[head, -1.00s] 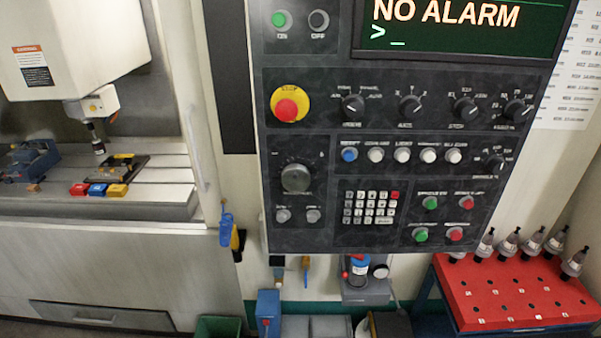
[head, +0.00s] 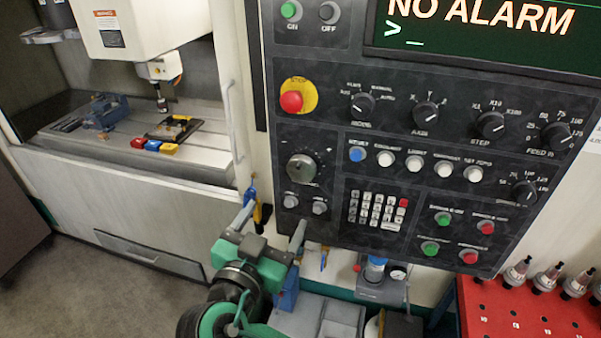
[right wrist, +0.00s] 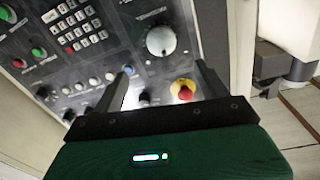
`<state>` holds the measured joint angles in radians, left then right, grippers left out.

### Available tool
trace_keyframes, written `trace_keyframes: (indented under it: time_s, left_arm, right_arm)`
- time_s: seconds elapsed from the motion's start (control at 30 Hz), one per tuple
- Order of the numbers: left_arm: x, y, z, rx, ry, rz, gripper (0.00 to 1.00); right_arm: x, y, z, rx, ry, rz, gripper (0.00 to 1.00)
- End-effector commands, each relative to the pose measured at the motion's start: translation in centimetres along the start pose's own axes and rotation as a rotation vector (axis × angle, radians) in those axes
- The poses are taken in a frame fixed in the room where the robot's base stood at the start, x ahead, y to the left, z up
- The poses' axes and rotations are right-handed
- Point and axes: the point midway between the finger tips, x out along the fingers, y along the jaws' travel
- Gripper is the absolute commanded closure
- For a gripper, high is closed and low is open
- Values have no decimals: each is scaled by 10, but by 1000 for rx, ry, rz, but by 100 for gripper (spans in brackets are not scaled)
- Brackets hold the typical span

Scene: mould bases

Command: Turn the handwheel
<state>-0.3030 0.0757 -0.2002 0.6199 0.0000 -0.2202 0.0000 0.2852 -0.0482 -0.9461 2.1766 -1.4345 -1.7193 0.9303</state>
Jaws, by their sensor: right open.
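The handwheel (head: 302,168) is a round grey dial on the left part of the dark control panel (head: 335,235), below the red stop button. It also shows in the right wrist view (right wrist: 160,40), upper middle, beyond the fingertips. My right gripper (head: 275,212) is open and empty, below and to the left of the handwheel in the head view. In the right wrist view its two fingers (right wrist: 162,66) point toward the panel, with the handwheel ahead between their lines. They appear apart from it. My left gripper is not in view.
The red stop button (head: 291,101) sits above the handwheel, and two small knobs (head: 305,204) sit below it. A keypad (head: 377,210) is to the right. The milling machine (head: 115,150) stands at left. A red tool rack (head: 520,315) with holders is at lower right.

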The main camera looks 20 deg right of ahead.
Motion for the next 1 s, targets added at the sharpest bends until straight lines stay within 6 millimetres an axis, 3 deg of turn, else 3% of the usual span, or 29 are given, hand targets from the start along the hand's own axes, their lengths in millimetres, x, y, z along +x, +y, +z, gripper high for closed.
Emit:
trace_keyframes:
  time_s: [0.3,0.6,0.8,1.0]
  left_arm:
    - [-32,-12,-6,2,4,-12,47]
    - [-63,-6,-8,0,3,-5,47]
    - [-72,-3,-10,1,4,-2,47]
    - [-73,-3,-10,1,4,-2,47]
  right_arm:
    - [53,0,-6,-10,4,3,25]
    - [110,0,-4,-10,2,3,25]
    - [129,-1,-1,-8,0,0,25]
    - [135,0,1,-7,-1,0,25]
